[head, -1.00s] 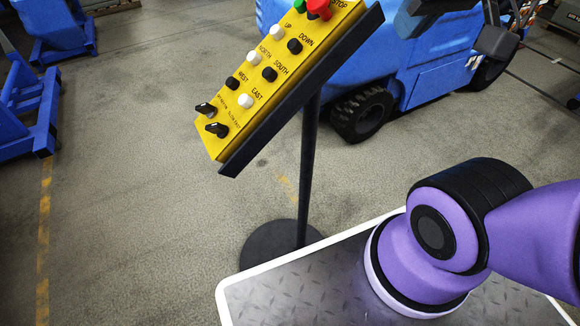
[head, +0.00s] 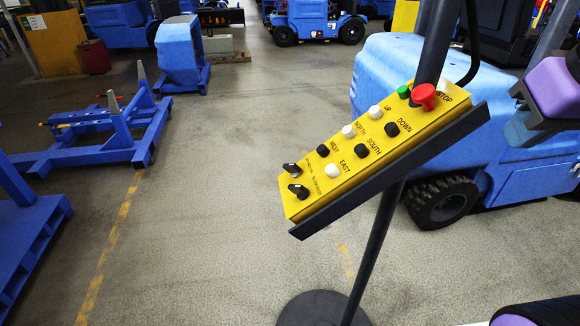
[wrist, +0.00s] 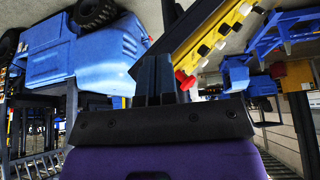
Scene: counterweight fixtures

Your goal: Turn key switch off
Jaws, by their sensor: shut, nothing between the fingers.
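The yellow control panel (head: 312,195) is tilted on a dark stand in the head view. Two black key-type switches, an upper one (head: 291,169) and a lower one (head: 299,190), sit at its lower left end. Their small labels cannot be read, so I cannot tell which is on or off. In the wrist view the panel (wrist: 238,38) shows at the upper right, with the red stop button (wrist: 186,80) nearest my gripper (wrist: 155,72). My gripper is shut and empty, apart from the panel. The key switches are not clear in the wrist view.
The panel also carries white and black push buttons, a green button (head: 404,91) and the red stop button (head: 424,97). The stand's pole (head: 375,240) and round base (head: 322,309) are below. A blue vehicle (head: 490,160) stands behind to the right.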

